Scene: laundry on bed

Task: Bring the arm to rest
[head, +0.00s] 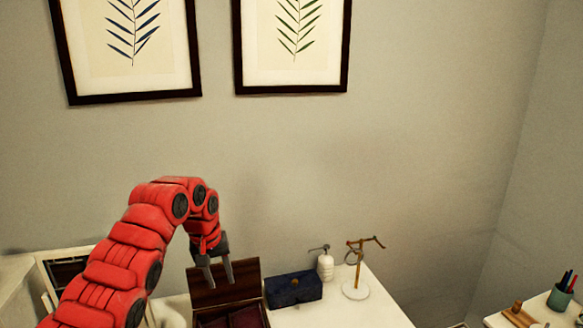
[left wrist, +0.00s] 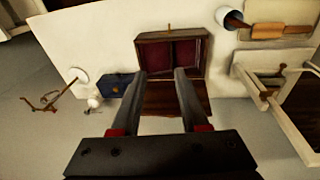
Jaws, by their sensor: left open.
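My left gripper (head: 216,272) hangs from the red left arm and points down in front of the raised lid of a wooden box. The left wrist view also shows this gripper (left wrist: 160,74), with its two dark fingers apart and nothing between them. The open wooden box (head: 246,284) stands on the white tabletop and has a dark red lining. In the left wrist view the box (left wrist: 157,56) lies just beyond the fingertips; I cannot tell whether they touch it. My right gripper is in neither view.
A dark blue box (head: 294,289), a white bottle (head: 325,266) and a brass stand (head: 357,262) are right of the wooden box. A pen cup (head: 560,298) is on another surface at far right. Framed prints (head: 292,90) hang on the wall. The tabletop's right end (head: 385,312) is clear.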

